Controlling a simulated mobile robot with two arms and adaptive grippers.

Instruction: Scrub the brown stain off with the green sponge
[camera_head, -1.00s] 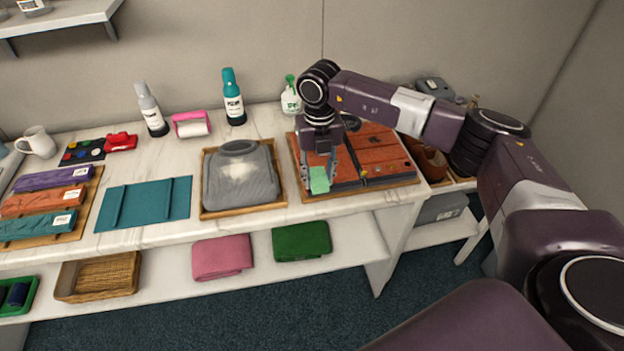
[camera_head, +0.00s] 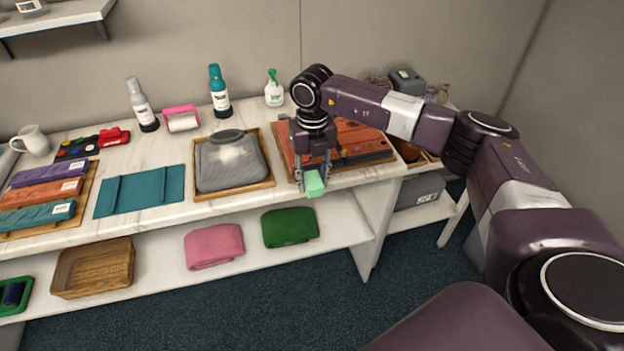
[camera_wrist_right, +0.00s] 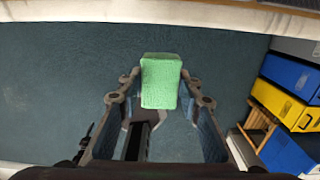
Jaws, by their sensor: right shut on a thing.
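My right gripper (camera_head: 313,179) is shut on the green sponge (camera_head: 314,184) at the front edge of the table. In the right wrist view the sponge (camera_wrist_right: 160,81) sits between the two fingertips (camera_wrist_right: 160,90), with dark floor behind it. A grey folded garment (camera_head: 222,172) with a whitish patch lies on a wooden tray left of the gripper. An orange-brown folded item (camera_head: 360,138) lies on a wooden board behind the gripper, partly hidden by my arm. I cannot make out a distinct brown stain. My left gripper is not in view.
A teal cloth (camera_head: 140,190) lies left of the grey garment. Bottles and a spray bottle (camera_head: 274,89) stand along the back. The shelf below holds pink (camera_head: 214,246) and green (camera_head: 290,227) cloths and a basket (camera_head: 94,267). Blue and yellow boxes (camera_wrist_right: 285,105) show in the wrist view.

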